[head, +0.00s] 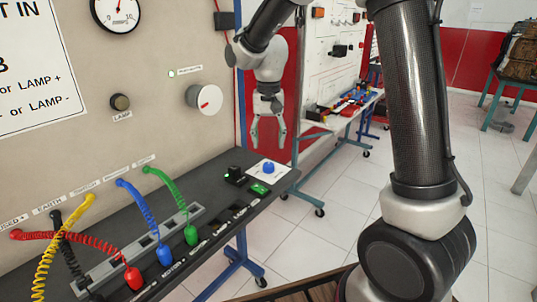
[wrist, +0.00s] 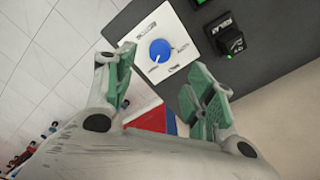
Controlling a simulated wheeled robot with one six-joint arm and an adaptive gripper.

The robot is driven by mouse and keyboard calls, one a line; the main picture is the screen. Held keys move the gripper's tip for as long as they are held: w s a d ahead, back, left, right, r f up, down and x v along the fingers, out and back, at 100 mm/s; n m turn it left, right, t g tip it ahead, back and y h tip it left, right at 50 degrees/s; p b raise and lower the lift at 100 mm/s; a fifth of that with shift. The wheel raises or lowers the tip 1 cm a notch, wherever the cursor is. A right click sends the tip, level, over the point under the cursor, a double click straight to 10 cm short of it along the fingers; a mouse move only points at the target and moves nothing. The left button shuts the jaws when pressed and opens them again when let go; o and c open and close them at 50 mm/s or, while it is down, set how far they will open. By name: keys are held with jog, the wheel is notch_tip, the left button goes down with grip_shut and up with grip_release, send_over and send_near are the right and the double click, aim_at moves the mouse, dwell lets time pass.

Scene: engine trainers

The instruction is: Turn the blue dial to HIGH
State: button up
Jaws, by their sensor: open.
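The blue dial (head: 268,168) sits on a white plate (head: 258,172) near the far right end of the dark shelf. It also shows in the wrist view as a round blue knob (wrist: 160,50) with a pale pointer line, on a white plate (wrist: 187,28) with small labels too blurred to read surely. My gripper (head: 268,146) hangs fingers down, apart from the dial. In the wrist view its green-padded fingers (wrist: 165,85) are spread, with the dial beyond and between them. Nothing is between the fingers.
A black relay block (head: 235,176) and a green switch (head: 259,189) stand close to the dial. Red, blue and green coiled leads (head: 152,215) rise from the shelf at left. Open floor lies right of the shelf.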

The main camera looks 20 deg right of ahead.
jog(key=shift+r, duration=1.7)
jog(key=s+d+r+n+t, duration=0.1)
jog(key=s+d+r, duration=0.1)
jog(key=s+d, duration=0.3)
jog(key=s+d+r+n+t, duration=0.1)
jog(key=s+d, duration=0.4)
jog(key=s, duration=0.7)
jog(key=s+d+r+n+t, duration=0.1)
jog(key=s+d+r, duration=0.3)
jog(key=s, duration=0.5)
jog(key=shift+s+d+t, duration=0.3)
jog(key=shift+d+t, duration=0.15)
jog(key=shift+t, duration=0.25)
